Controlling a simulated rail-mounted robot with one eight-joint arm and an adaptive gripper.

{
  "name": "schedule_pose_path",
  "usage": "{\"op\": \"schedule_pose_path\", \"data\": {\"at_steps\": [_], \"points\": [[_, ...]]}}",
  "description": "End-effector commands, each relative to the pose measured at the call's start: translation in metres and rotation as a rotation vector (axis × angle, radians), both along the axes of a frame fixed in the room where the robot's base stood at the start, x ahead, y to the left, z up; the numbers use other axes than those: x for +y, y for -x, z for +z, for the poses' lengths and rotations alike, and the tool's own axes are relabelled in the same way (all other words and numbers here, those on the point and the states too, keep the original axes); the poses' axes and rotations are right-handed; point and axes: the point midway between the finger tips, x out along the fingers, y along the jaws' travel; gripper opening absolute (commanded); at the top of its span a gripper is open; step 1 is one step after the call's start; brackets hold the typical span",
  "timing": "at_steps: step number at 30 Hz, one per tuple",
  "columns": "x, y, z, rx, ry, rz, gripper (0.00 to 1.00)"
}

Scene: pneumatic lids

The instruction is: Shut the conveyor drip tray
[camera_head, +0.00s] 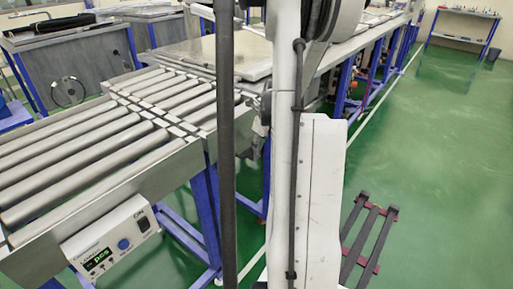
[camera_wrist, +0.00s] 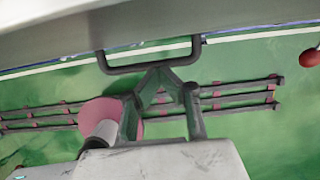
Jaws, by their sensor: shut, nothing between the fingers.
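A pale grey panel (camera_wrist: 90,28), seemingly the drip tray front, spans the top of the wrist view. A dark U-shaped handle (camera_wrist: 150,64) hangs from its lower edge. My gripper (camera_wrist: 160,78) is shut and empty, with its tip just below the handle's bar. I cannot tell whether the tip touches it. The tray is not clearly visible in the head view. There the roller conveyor (camera_head: 75,150) stands at left, with a control box (camera_head: 112,243) on its near side. My arm hides the conveyor's right part, and my gripper is not seen there.
Dark rails with red cross-pieces (camera_head: 367,238) lie on the green floor (camera_head: 440,150), also seen behind my gripper in the wrist view. A red ball-like part (camera_wrist: 309,58) is at that view's right edge. Open floor lies right of the conveyor.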

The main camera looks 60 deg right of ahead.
Motion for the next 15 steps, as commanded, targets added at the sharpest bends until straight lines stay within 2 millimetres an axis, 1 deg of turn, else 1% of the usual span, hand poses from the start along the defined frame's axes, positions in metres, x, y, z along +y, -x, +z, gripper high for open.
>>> {"op": "schedule_pose_path", "data": {"at_steps": [1, 8, 11, 15], "points": [[-0.002, -0.005, 0.002, -0.009, 0.005, 0.001, 0.0], [-0.002, -0.004, 0.002, -0.008, 0.005, 0.002, 0.0], [0.0, 0.003, 0.003, -0.007, 0.005, 0.002, 0.0], [0.006, 0.021, 0.009, -0.009, 0.005, 0.006, 0.0]]}}
